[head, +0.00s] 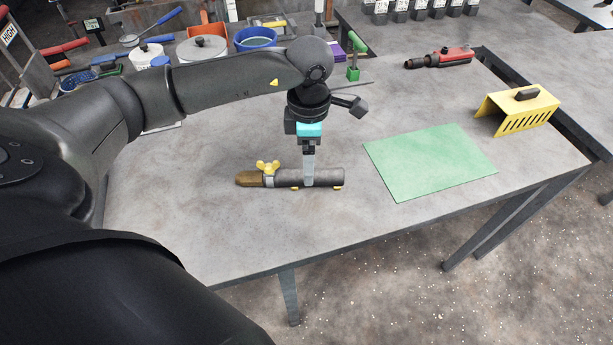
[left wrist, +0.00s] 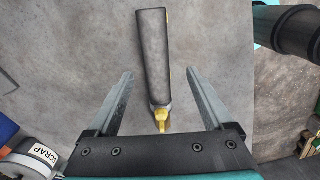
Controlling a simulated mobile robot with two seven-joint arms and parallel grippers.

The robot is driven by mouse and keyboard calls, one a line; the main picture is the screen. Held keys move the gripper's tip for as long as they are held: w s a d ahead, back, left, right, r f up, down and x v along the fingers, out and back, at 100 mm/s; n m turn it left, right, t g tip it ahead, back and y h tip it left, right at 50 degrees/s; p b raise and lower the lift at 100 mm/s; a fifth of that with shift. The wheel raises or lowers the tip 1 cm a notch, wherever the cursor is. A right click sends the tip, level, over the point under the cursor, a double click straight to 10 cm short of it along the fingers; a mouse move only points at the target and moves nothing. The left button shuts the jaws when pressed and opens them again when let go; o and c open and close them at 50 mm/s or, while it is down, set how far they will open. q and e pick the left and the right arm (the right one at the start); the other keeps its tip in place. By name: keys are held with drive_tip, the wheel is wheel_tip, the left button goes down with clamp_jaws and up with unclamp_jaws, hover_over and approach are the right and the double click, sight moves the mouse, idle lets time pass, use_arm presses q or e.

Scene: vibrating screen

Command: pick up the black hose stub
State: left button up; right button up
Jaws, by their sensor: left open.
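The black hose stub (head: 327,177) lies on its side on the grey table, with a brass end and a yellow wing clamp (head: 267,168) at its left. My left gripper (head: 308,182) points down over the stub's middle, one finger seen in front of it in the head view. In the left wrist view the stub (left wrist: 153,55) runs lengthwise between the two open fingers (left wrist: 158,78), with clear gaps on both sides. Its yellow clamp (left wrist: 160,118) is near the gripper body, which hides the brass end. My right gripper is not in view.
A green mat (head: 430,160) lies right of the stub, with a slotted yellow cover (head: 518,110) beyond it. A red and black tool (head: 440,58) lies farther back. Tubs, including a blue one (head: 255,39), crowd the back left. The table's front is clear.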

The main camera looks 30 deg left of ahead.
use_arm(q)
drive_tip(key=f, duration=0.5)
drive_tip(key=shift+w+a+f, duration=0.1)
drive_tip(key=shift+a+f, duration=0.2)
drive_tip(key=shift+f, duration=0.05)
clamp_jaws()
idle(0.4)
drive_tip(key=shift+r, duration=0.1)
